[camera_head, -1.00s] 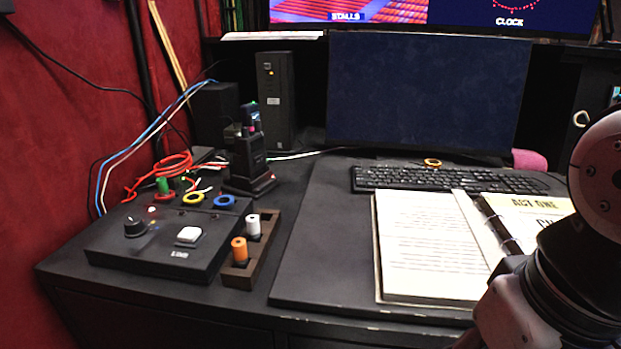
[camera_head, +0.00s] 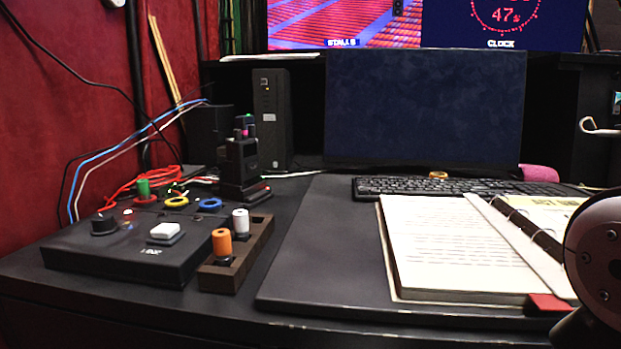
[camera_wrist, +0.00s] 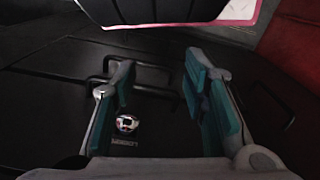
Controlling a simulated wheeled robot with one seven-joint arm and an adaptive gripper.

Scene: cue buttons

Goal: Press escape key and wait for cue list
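The black keyboard (camera_head: 462,187) lies at the back of the desk, below the dark monitor. Its left end, where the escape key would be, is in view, but single keys are too small to make out. The monitor (camera_head: 424,110) shows a blank dark blue screen with no list. In the wrist view my gripper (camera_wrist: 157,68) is open and empty, its teal-padded fingers apart over dark drawer fronts with handles. The gripper is not in the head view; only part of my arm shows at the right edge, well apart from the keyboard.
An open binder (camera_head: 455,245) lies in front of the keyboard. A control box (camera_head: 125,252) with a white button and a wooden holder (camera_head: 222,277) stand at the left. A radio (camera_head: 240,165) stands behind them. An upper screen (camera_head: 490,25) shows a clock.

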